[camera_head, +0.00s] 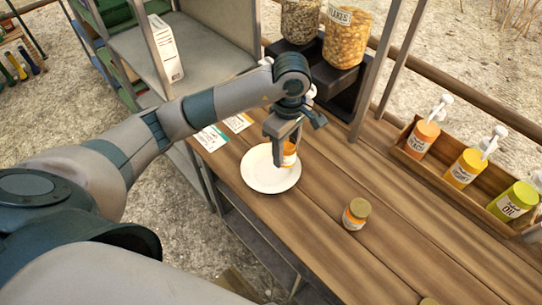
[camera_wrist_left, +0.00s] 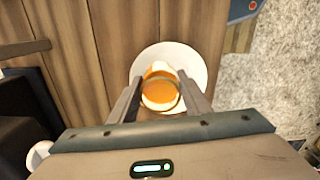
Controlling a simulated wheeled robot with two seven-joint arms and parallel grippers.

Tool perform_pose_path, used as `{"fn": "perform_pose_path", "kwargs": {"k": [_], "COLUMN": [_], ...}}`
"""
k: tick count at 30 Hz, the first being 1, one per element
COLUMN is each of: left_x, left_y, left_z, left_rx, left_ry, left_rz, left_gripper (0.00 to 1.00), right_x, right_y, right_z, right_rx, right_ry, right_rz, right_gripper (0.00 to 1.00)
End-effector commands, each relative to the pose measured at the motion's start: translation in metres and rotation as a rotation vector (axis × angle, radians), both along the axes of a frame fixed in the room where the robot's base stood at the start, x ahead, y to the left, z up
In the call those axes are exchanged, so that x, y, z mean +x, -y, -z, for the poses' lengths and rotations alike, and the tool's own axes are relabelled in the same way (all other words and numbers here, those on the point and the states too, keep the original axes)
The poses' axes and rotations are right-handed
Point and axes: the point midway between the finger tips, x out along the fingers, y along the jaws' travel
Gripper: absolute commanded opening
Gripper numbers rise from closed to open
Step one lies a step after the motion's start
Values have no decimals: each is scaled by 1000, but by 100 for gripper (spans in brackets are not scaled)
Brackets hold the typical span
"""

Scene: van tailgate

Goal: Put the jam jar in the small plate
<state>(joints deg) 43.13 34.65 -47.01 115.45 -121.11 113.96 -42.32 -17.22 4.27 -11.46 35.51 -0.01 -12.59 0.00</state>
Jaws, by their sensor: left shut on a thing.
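The small plate (camera_head: 262,177) is white and round and lies on the wooden table near its left edge. My left gripper (camera_head: 281,158) is over the plate and shut on a jar with orange contents (camera_head: 290,155). In the left wrist view, this jar (camera_wrist_left: 160,92) is between the two fingers, with the plate (camera_wrist_left: 192,60) behind it. I cannot tell whether the jar touches the plate. A second jar with a gold lid and an orange label (camera_head: 355,214) stands upright on the table to the right. My right gripper is not in view.
A wooden rack (camera_head: 447,180) with several pump bottles stands at the right. Large clear containers (camera_head: 345,38) stand on a dark shelf at the back. Cards (camera_head: 210,138) lie left of the plate. The table's front middle is clear (camera_head: 320,240).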

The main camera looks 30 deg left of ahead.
Motion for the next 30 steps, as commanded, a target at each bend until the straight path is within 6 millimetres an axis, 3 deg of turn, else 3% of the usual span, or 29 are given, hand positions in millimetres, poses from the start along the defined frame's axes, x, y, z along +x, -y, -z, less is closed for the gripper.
{"fn": "perform_pose_path", "kwargs": {"k": [3,9,22,30], "left_x": [-4,-5,-5,-6], "left_y": [-22,-40,-41,-41], "left_z": [9,23,26,54], "left_rx": [2,0,-1,-1], "left_ry": [-4,-1,0,-3], "left_rz": [-3,-1,-1,-2], "left_gripper": [12,12,12,12], "right_x": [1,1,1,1], "right_y": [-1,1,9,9], "right_z": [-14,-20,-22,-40], "right_rx": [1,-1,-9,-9], "right_ry": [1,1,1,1], "right_rz": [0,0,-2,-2], "right_gripper": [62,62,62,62]}}
